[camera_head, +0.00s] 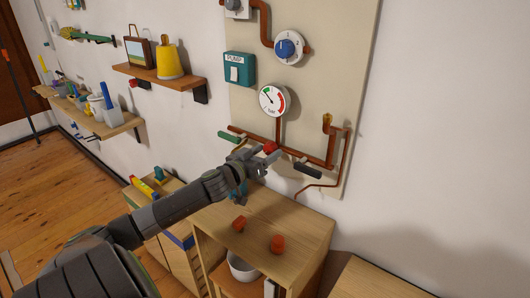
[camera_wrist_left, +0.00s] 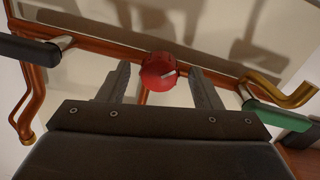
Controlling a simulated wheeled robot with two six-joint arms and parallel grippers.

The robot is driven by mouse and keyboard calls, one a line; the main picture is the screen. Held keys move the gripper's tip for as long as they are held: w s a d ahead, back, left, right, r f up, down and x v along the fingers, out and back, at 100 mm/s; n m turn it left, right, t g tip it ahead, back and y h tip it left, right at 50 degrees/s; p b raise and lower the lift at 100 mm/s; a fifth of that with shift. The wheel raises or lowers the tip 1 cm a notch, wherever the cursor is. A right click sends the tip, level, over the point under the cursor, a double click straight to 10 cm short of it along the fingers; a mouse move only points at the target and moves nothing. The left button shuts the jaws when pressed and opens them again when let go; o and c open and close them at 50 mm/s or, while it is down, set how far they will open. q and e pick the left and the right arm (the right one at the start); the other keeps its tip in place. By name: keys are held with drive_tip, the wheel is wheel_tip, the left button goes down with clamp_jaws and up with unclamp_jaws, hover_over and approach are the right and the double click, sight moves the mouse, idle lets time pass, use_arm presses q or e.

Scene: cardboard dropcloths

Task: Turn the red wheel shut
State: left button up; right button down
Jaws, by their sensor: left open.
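The red wheel (camera_head: 270,147) sits on the copper pipe low on the wall panel, partly hidden by my gripper in the head view. In the left wrist view the red wheel (camera_wrist_left: 158,72) shows whole, with a pale mark on its face. My left gripper (camera_head: 268,154) is at the wheel, and in the left wrist view its two open fingers (camera_wrist_left: 158,82) stand one on each side of the wheel. There is a gap between each finger and the wheel. My right gripper is not in view.
A green lever (camera_head: 230,137) and a black lever (camera_head: 307,170) flank the wheel on the pipes. A pressure gauge (camera_head: 272,100), a blue knob (camera_head: 286,49) and a pump switch (camera_head: 239,68) are above. A wooden cabinet (camera_head: 290,222) with orange pieces stands below.

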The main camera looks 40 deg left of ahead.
use_arm(q)
drive_tip(key=shift+w, duration=0.1)
drive_tip(key=c, duration=1)
